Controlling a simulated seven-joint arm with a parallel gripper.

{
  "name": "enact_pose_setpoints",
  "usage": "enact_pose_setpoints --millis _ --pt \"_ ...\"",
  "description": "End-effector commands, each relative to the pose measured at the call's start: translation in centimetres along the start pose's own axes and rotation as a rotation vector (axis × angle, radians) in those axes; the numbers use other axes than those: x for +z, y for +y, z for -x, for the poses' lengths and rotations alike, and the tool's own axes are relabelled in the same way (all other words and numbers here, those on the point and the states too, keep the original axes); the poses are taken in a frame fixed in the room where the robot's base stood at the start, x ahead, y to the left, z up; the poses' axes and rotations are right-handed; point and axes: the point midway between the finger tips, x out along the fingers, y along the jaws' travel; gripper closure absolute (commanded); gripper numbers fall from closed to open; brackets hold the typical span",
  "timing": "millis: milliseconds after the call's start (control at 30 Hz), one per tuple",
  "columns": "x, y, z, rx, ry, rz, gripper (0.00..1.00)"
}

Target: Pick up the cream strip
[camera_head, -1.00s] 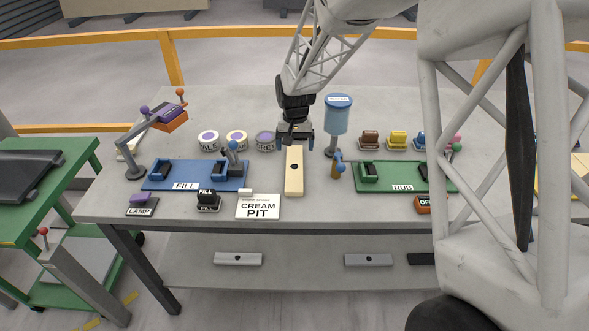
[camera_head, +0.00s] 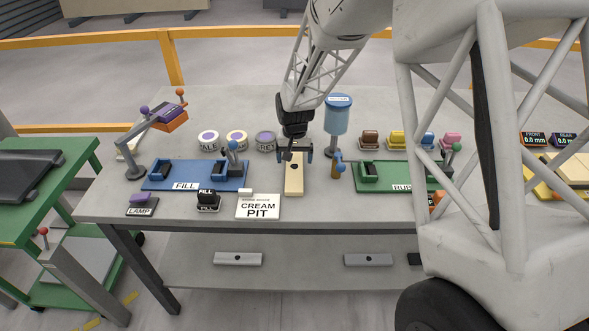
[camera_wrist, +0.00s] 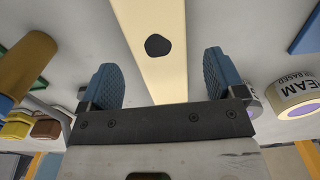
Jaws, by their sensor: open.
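The cream strip (camera_head: 293,182) lies flat on the grey slab between the blue FILL fixture and the green fixture, its long side running toward the slab's front edge. It has a dark spot on its upper face. My gripper (camera_head: 294,154) is over the strip's far part, pointing down. In the wrist view my gripper (camera_wrist: 163,80) is open, with one blue finger on each side of the cream strip (camera_wrist: 151,22) and visible gaps between. The far end of the strip is hidden by the gripper. The exact height of the fingers above the slab is hard to tell.
The blue FILL fixture (camera_head: 185,175) is to the left, the green fixture (camera_head: 395,180) to the right. A small post with a blue knob (camera_head: 339,168) stands close on the right. A blue cylinder (camera_head: 337,115) and several labelled tins (camera_head: 237,138) stand behind. A CREAM PIT card (camera_head: 258,207) lies front left.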

Motion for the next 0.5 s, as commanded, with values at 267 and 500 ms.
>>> enact_pose_setpoints --millis 267,500 --pt "0.0 0.0 -2.2 0.0 -0.001 0.0 0.12" --pt "0.0 0.0 -2.2 0.0 0.0 0.0 0.12"
